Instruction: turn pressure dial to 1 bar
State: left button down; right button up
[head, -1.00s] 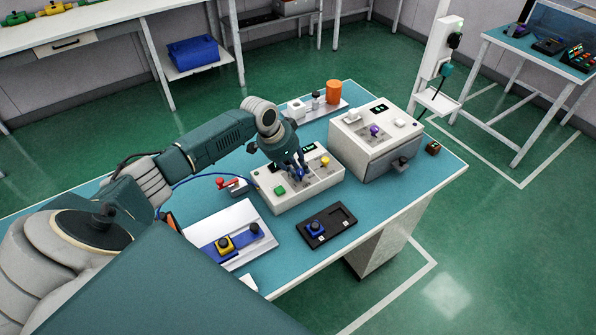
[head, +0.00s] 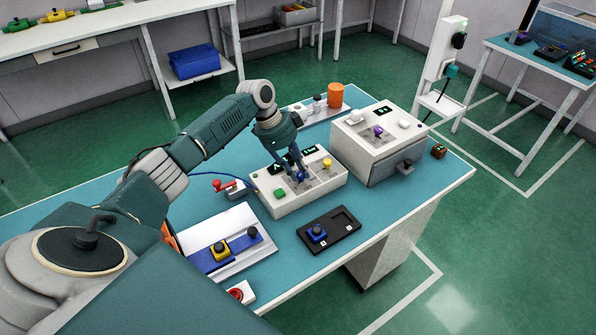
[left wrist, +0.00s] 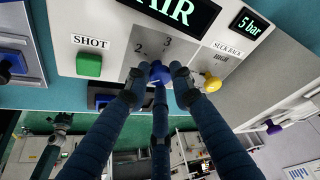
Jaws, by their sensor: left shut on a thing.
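The blue pressure dial (head: 300,176) sits on the white dispenser box (head: 285,208), between a green button (head: 279,193) and a yellow knob (head: 327,163). In the left wrist view the dial (left wrist: 158,72) lies below the printed marks 2 and 3, and the small display (left wrist: 249,27) reads "5 bar". My left gripper (head: 298,169) points down at the dial, its fingers (left wrist: 160,85) shut around it. The fingers hide part of the dial and its scale, so I cannot tell its exact pointing. The green button (left wrist: 89,65) is labelled SHOT and the yellow knob (left wrist: 211,83) SUCK BACK.
A white machine with a purple knob (head: 378,131) stands close at the right. A black tray (head: 342,240) with a blue knob lies in front. A white plate (head: 256,226) with a yellow-and-blue part and a red button (head: 237,293) are at the left. The table's right front is clear.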

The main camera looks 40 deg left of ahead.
pick_arm(q)
jog(key=shift+w+r, duration=0.2)
jog(key=c, duration=1.5)
grip_release()
jog(key=shift+d, duration=0.1)
jog(key=shift+s, duration=0.1)
jog(key=v, duration=1.1)
jog(key=shift+s+a+r, duration=0.1)
jog(key=shift+a+r, duration=0.1)
jog(key=shift+r, duration=0.15)
jog(key=shift+r, duration=0.1)
